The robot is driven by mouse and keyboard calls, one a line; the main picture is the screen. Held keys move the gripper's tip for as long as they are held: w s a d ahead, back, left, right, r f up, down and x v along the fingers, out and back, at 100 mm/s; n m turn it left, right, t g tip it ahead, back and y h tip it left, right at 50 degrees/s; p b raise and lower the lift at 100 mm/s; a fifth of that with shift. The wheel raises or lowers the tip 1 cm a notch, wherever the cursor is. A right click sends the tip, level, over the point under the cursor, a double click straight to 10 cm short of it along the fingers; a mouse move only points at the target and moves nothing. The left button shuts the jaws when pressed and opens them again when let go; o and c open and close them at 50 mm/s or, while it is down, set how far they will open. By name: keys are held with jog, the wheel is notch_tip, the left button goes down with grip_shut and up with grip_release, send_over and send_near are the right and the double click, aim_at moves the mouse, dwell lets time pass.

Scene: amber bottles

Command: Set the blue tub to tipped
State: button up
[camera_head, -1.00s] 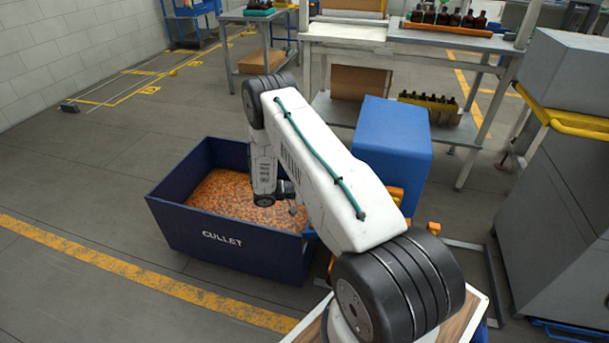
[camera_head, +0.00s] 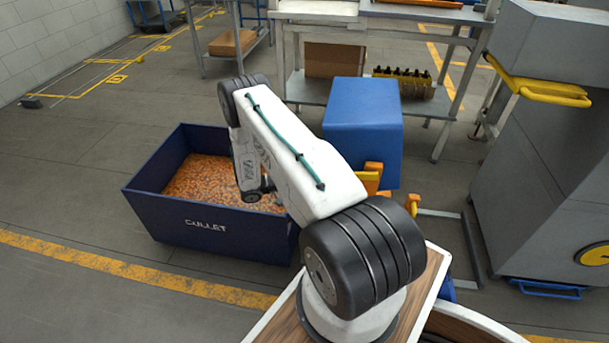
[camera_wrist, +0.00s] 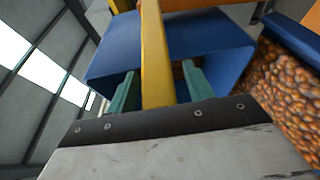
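The blue tub (camera_head: 362,135) stands right of the dark blue cullet bin in the head view, beyond my arm. No opening shows on its visible faces there. Orange-yellow fittings (camera_head: 373,172) show at its lower front. In the wrist view the blue tub (camera_wrist: 215,35) shows an open mouth with a shadowed inside. A yellow bar (camera_wrist: 156,50) runs across in front of it. My gripper (camera_wrist: 160,78) has its teal fingers on either side of this bar, with gaps showing, so it looks open. My arm hides the gripper in the head view.
The cullet bin (camera_head: 210,222) holds orange-brown pieces; its contents (camera_wrist: 280,90) lie at right in the wrist view. A grey cabinet (camera_head: 555,170) stands at right. A workbench (camera_head: 330,90) with dark bottles is behind the tub.

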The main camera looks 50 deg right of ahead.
jog(key=shift+w+a, duration=0.15)
jog(key=v, duration=0.7)
jog(key=shift+w+a, duration=0.2)
jog(key=shift+a, duration=0.05)
dwell(0.3)
